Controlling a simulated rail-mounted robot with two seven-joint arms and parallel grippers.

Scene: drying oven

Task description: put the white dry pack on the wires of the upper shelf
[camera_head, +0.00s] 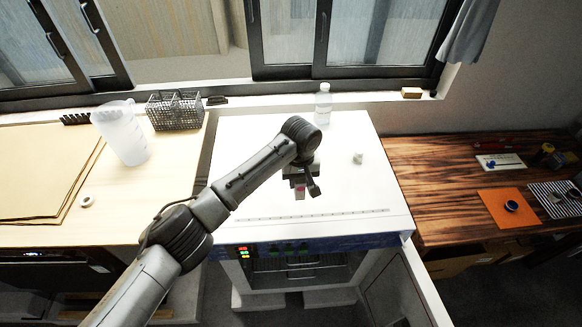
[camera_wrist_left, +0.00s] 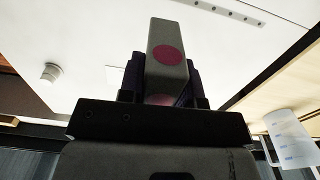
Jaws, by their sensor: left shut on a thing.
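The white dry pack (camera_wrist_left: 168,75), a small block with a dark pink round spot, is held between the fingers of my left gripper (camera_wrist_left: 160,90). It looks grey in shadow in the left wrist view. In the head view my left gripper (camera_head: 299,184) is above the white top of the drying oven (camera_head: 350,195), with the pack (camera_head: 299,193) hanging below it and a pink patch showing. The oven's front is open, and wire shelving (camera_head: 290,267) shows dimly inside; which shelf is upper is hard to tell. My right gripper is out of view.
The oven door (camera_head: 397,292) stands open at the right front. A clear bottle (camera_head: 323,104) and a small white knob-like piece (camera_head: 358,157) are on the oven top. A plastic jug (camera_head: 122,134) and wire basket (camera_head: 175,110) stand on the left bench.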

